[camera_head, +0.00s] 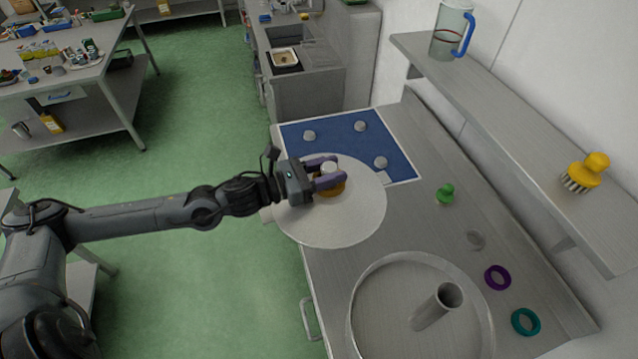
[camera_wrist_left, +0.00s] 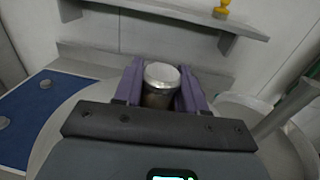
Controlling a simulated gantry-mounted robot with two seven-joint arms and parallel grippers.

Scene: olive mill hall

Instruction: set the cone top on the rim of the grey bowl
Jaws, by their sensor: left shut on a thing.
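The cone top (camera_head: 340,225) is a wide, pale, shallow disc with a knob (camera_head: 330,166) at its middle. My left gripper (camera_head: 334,170) is shut on this knob, its purple fingers on either side. In the left wrist view the knob (camera_wrist_left: 161,75) shows a silvery top between the fingers, and part of the disc (camera_wrist_left: 62,125) lies behind. The disc overlaps the blue mat's near edge and the worktop's left edge; its height is unclear. The grey bowl (camera_head: 360,290) stands nearer, apart from it, with an upright tube (camera_head: 437,306) inside. My right gripper is not in view.
The blue mat (camera_head: 335,135) holds several grey pucks. A green knobbed piece (camera_head: 445,193), a clear-grey piece (camera_head: 476,239), a purple ring (camera_head: 497,278) and a teal ring (camera_head: 525,321) lie right of the bowl. A shelf (camera_head: 500,100) with a jug (camera_head: 452,30) and yellow brush (camera_head: 586,172) overhangs.

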